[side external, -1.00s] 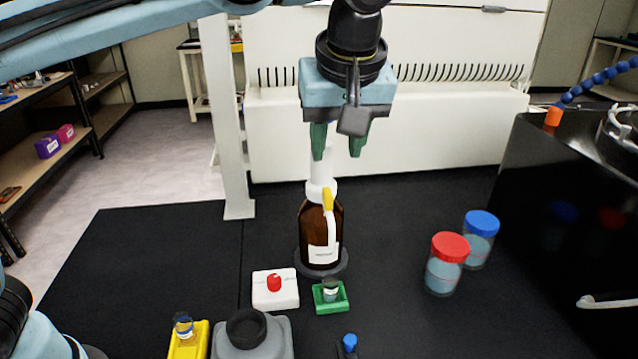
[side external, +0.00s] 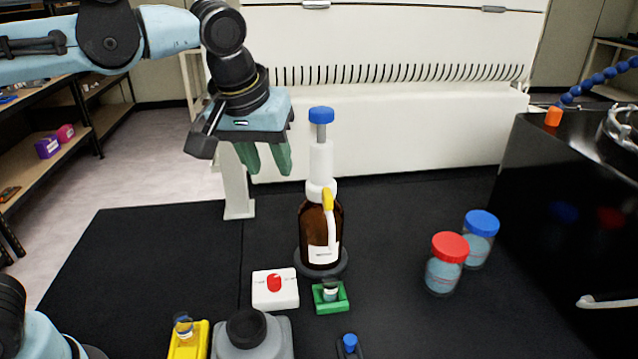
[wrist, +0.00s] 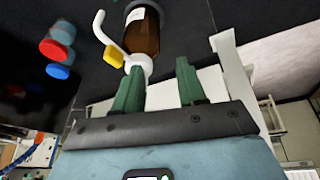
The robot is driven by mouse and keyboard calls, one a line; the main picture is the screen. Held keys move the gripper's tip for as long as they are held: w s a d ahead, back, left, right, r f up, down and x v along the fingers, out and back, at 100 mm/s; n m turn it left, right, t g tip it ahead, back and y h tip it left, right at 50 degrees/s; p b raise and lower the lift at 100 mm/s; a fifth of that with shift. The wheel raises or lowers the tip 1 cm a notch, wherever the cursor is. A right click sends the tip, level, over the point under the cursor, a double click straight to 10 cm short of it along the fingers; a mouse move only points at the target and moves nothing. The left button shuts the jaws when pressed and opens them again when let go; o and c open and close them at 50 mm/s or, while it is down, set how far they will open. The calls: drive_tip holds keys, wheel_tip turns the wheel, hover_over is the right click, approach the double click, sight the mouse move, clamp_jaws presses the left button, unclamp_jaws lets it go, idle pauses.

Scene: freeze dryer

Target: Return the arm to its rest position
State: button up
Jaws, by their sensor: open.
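My gripper (side external: 265,158) hangs in the air at the upper left of the brown bottle, tilted, with its green fingers empty. It is apart from everything on the table. The amber dispenser bottle (side external: 313,235) with a white pump body and blue top knob (side external: 321,115) stands upright on a dark round base. In the wrist view the green fingers (wrist: 158,85) are spread, and the bottle (wrist: 143,40) shows beyond them at the top.
Two jars, one red-lidded (side external: 447,265) and one blue-lidded (side external: 479,240), stand right of the bottle. A white block with a red knob (side external: 275,288), a green holder (side external: 330,300), a yellow holder (side external: 188,342) and a grey device (side external: 252,340) sit in front. A black machine (side external: 570,220) stands at right.

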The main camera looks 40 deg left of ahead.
drive_tip(key=s+a+f+m+t+h, duration=0.1)
drive_tip(key=s+a+f+m+t, duration=0.2)
drive_tip(key=s+a+f, duration=0.4)
wheel_tip(320, 180, down, 4)
drive_tip(key=shift+a+r+m, duration=0.25)
drive_tip(key=shift+a+m, duration=0.6)
drive_tip(key=shift+m, duration=0.05)
